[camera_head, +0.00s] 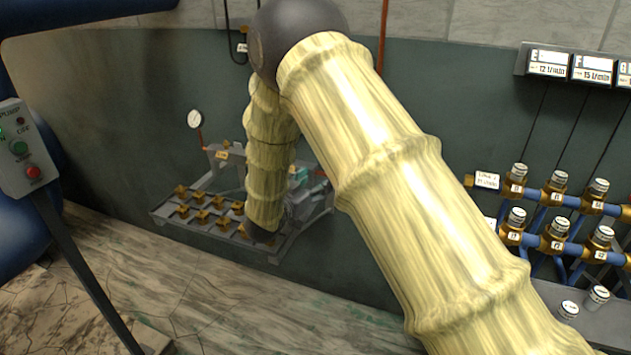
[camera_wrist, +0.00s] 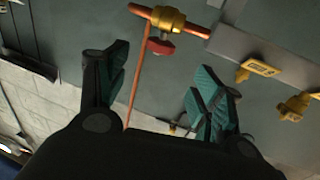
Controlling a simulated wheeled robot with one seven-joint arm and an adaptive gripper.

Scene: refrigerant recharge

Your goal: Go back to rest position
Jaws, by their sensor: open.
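My gripper (camera_wrist: 162,75) shows in the wrist view with its two teal-padded fingers spread apart and nothing between them. Beyond the fingers, a brass valve (camera_wrist: 166,19) with a red handle (camera_wrist: 160,47) sits on a copper pipe, apart from the fingers. In the head view, my arm in its pale yellow sleeve reaches across the middle and bends down in front of a grey wall-side rack.
The grey rack (camera_head: 163,215) carries several brass fittings. A round gauge (camera_head: 195,118) stands above it. A control box (camera_head: 22,150) on a stand is at the left. Brass manifolds (camera_head: 553,196) with several capped valves are at the right, below flow labels (camera_head: 592,69). Stone floor lies in front.

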